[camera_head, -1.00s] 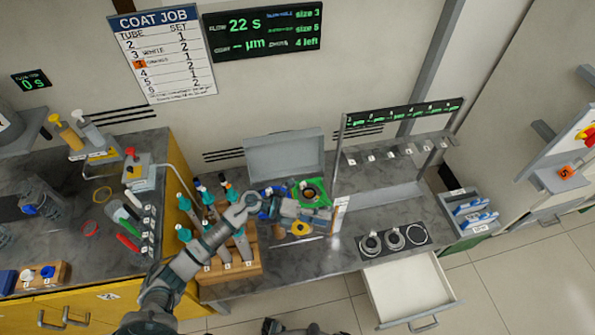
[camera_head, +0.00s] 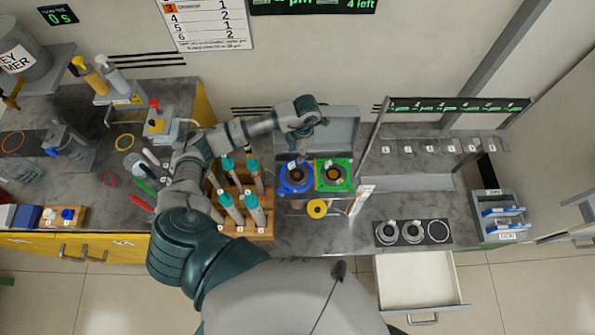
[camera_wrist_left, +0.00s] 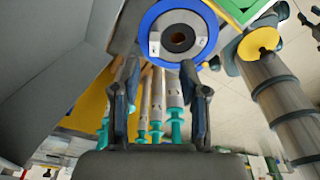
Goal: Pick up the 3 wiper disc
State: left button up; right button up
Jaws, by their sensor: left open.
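A blue ring-shaped disc (camera_head: 296,179) with a dark centre lies on the bench in front of a grey open lid. Number tags are too small to read surely, so I cannot tell which is number 3. My left gripper (camera_wrist_left: 160,80) is open and empty; its fingers point towards the blue disc (camera_wrist_left: 178,40), which lies beyond the tips. My right gripper is not in view.
A wooden rack (camera_head: 245,225) of teal-topped tubes stands left of the discs. The grey lid (camera_head: 340,128) rises behind them. A black plate of rings (camera_head: 413,232) and an open drawer (camera_head: 420,280) are to the right. Bench between is clear.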

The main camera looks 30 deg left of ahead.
aim_at(291, 163)
pick_arm(q)
jog(key=shift+s+a+f, duration=0.1)
jog(key=shift+a+f, duration=0.1)
jog(key=shift+f, duration=0.6)
jog(key=shift+s+a+f, duration=0.2)
jog(key=shift+a+f, duration=0.3)
jog(key=shift+f, duration=0.35)
jog(key=f, duration=0.4)
jog(key=shift+s+f, duration=0.15)
jog(key=shift+s, duration=0.05)
jog(key=c, duration=0.6)
jog(key=shift+a, duration=0.2)
grip_shut()
